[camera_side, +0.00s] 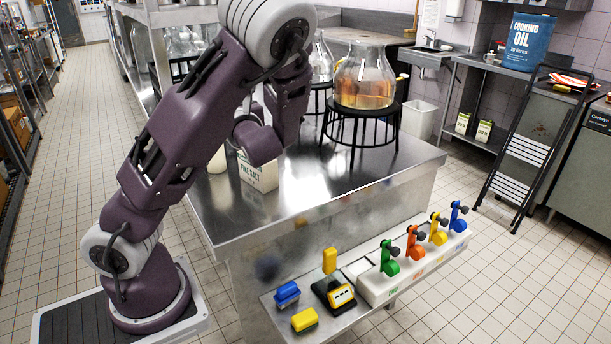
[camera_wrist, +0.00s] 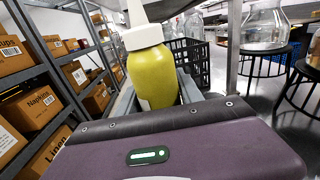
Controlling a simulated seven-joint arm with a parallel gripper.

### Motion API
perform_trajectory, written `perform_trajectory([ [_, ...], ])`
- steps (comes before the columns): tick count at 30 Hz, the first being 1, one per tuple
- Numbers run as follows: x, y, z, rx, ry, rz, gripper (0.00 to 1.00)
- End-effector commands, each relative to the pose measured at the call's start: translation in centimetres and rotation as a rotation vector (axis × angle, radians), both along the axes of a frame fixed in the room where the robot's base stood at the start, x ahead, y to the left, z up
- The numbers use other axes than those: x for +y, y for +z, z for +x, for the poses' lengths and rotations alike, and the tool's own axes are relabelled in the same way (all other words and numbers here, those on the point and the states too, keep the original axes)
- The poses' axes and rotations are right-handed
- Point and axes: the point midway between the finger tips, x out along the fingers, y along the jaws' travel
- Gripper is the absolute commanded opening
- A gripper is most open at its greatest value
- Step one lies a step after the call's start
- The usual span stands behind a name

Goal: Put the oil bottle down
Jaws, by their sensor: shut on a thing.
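The oil bottle (camera_wrist: 150,75), yellow-green with a white cap and a pale nozzle, stands out in the wrist view. My gripper (camera_wrist: 157,97) is shut on the bottle's body, with a grey jaw on either side. The bottle's lower part is hidden behind my wrist housing. In the side view my arm's links hide the gripper and the bottle, so I cannot tell there how high the bottle is or what lies under it.
The steel counter (camera_side: 310,222) holds a Fine Salt box (camera_side: 258,174) beside my arm and a glass vessel of amber liquid (camera_side: 364,78) on a black stand (camera_side: 360,112). Coloured valves (camera_side: 413,246) line the front ledge. Shelves with boxes (camera_wrist: 75,75) and a black crate (camera_wrist: 190,58) show behind the bottle.

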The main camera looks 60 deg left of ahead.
Motion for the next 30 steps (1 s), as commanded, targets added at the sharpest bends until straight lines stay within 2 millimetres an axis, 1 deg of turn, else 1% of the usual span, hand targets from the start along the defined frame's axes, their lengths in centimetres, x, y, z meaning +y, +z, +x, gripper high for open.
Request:
perform_trajectory([
  [5, 1.0, -0.1, 3.7, -0.014, -0.064, -0.001, 0.0],
  [8, 1.6, -0.1, 6.5, -0.021, -0.114, -0.002, 0.0],
  [14, 3.1, -0.1, 13.5, -0.026, -0.241, -0.003, 0.0],
  [15, 3.3, -0.1, 14.9, -0.026, -0.268, -0.003, 0.0],
  [18, 3.9, -0.1, 18.2, -0.022, -0.33, -0.002, 0.0],
  [21, 4.4, 0.0, 20.9, -0.016, -0.384, 0.0, 0.0],
  [24, 4.8, 0.0, 23.2, -0.009, -0.428, 0.001, 0.0],
  [29, 5.3, 0.0, 26.2, 0.004, -0.487, 0.004, 0.0],
  [30, 5.3, -1.0, 26.2, 0.01, -0.488, 0.003, 0.0],
])
